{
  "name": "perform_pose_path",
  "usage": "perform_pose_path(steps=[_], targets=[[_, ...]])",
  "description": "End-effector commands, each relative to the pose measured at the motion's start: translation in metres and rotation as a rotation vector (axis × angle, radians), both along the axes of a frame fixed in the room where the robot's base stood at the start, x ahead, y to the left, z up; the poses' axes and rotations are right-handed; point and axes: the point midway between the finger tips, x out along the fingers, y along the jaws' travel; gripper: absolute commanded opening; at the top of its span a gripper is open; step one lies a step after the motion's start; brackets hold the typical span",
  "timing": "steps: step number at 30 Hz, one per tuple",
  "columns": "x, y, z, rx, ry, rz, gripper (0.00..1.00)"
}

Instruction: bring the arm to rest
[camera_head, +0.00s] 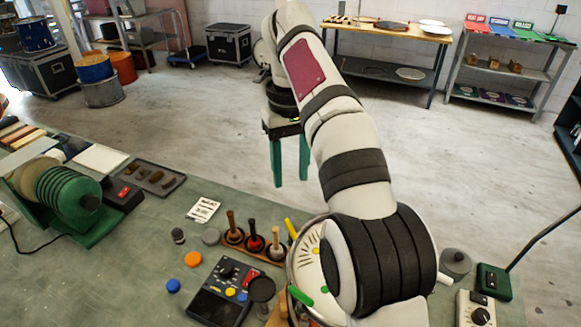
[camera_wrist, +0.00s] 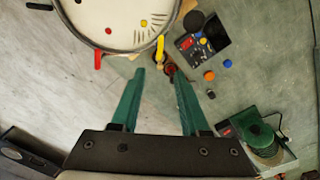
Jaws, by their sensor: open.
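My gripper (camera_head: 290,184) hangs from the end of my arm with its two green fingers pointing down, parallel and apart. In the head view it appears beyond the green bench top (camera_head: 130,262), against the grey floor. In the wrist view my gripper (camera_wrist: 156,74) shows both fingers with a clear gap and nothing between them. My arm rises from the lower right of the head view, crosses the bench and hides part of a round white drum (camera_head: 308,258).
The bench holds a rack of wooden-handled tools (camera_head: 254,243), a black control box (camera_head: 222,290), a green grinder-like machine (camera_head: 66,200) and a shallow tray (camera_head: 152,178). Shelves and a table (camera_head: 390,32) stand at the back. Open floor lies between.

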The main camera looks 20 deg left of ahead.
Motion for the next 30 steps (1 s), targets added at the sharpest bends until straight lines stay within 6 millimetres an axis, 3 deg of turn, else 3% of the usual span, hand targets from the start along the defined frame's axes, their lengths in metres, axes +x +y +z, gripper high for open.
perform_pose_path(steps=[16,19,22,24,27,30], targets=[[0.0,-0.007,0.005,0.0,0.001,-0.019,0.45],[-0.007,-0.048,0.013,-0.003,0.015,-0.128,0.45],[-0.036,-0.117,0.014,0.005,0.035,-0.34,0.45],[-0.07,-0.162,0.003,0.021,0.052,-0.511,0.45],[-0.132,-0.209,-0.027,0.054,0.076,-0.763,0.45],[-0.19,-0.235,-0.065,0.086,0.095,-0.992,0.45]])
